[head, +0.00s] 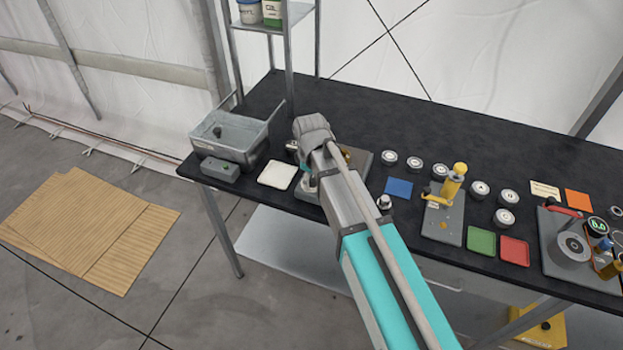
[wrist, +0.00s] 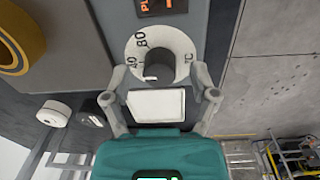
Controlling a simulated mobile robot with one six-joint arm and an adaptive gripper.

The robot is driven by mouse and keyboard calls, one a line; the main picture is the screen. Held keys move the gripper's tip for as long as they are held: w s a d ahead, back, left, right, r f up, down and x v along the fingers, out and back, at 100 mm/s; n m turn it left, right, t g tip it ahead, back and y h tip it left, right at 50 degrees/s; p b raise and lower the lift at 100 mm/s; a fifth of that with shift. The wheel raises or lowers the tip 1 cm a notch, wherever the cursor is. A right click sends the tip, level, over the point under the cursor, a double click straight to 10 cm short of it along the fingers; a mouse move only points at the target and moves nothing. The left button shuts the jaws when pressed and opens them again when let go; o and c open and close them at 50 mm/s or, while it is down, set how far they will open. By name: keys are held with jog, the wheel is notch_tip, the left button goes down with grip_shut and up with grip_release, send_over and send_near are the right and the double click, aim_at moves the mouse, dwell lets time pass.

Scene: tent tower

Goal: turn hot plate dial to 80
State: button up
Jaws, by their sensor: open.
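The hot plate is a grey box whose edge (head: 363,158) shows behind my arm in the head view. Its front face (wrist: 195,20) fills the top of the wrist view. On it is a round white dial (wrist: 175,46) with a grey knob in the middle. In the head view my arm hides the dial and most of the gripper.
A brass-coloured ring (wrist: 22,40) is at the upper left of the wrist view. A metal basin (head: 230,135) and white pad (head: 277,175) lie left of the arm; a blue square (head: 398,188) lies right.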

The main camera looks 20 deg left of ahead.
grip_shut()
jog(key=shift+m, duration=0.5)
jog(key=m, duration=1.1)
dwell(0.3)
dwell(0.5)
